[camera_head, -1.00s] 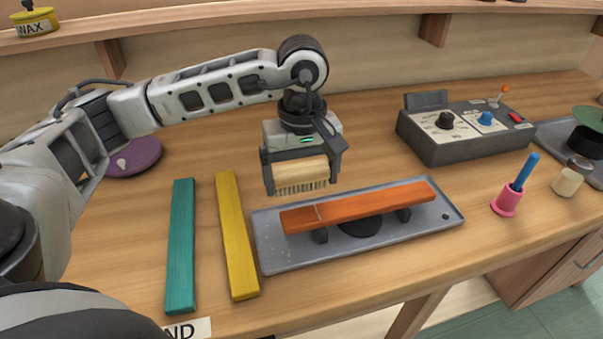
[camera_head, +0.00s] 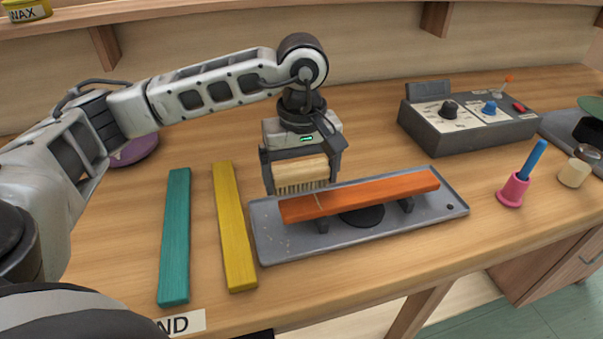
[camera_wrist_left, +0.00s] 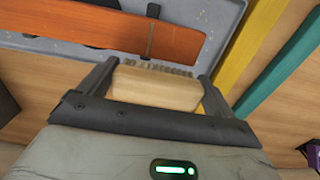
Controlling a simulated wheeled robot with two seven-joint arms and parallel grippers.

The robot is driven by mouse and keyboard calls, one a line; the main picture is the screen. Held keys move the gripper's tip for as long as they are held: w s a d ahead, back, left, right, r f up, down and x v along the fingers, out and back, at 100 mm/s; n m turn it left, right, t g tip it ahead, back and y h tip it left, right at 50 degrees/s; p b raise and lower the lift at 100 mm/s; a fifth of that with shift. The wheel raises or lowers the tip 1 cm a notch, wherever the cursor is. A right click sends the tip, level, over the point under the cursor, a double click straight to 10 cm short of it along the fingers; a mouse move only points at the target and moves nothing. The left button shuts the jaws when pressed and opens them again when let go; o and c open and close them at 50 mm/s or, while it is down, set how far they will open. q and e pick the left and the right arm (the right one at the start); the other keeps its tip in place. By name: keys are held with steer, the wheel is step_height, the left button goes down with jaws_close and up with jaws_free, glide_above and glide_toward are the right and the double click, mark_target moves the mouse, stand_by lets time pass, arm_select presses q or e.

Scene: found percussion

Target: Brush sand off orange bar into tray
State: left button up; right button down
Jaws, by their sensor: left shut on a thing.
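The orange bar (camera_head: 375,193) lies across dark supports in the grey tray (camera_head: 440,219). A few pale specks, which look like sand, show on the tray's left part; sand on the bar is too small to tell for sure. My left gripper (camera_head: 302,172) is shut on a wooden brush (camera_head: 300,173), bristles down, just behind the bar's left end. In the left wrist view the brush (camera_wrist_left: 155,88) sits between the fingers, its bristles close to the orange bar (camera_wrist_left: 90,38); contact is unclear. My right gripper is not in view.
A yellow bar (camera_head: 233,230) and a teal bar (camera_head: 175,240) lie left of the tray. A grey control box (camera_head: 465,125) stands behind right.

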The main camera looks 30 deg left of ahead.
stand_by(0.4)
arm_select(q)
steer(key=shift+s+d, duration=0.4)
steer(key=shift+d, duration=0.05)
steer(key=shift+s+d+b, duration=0.35)
steer(key=shift+s+d, duration=1.4)
steer(key=shift+d, duration=0.3)
step_height(320, 180, up, 5)
steer(key=p, duration=0.2)
steer(key=shift+p, duration=0.3)
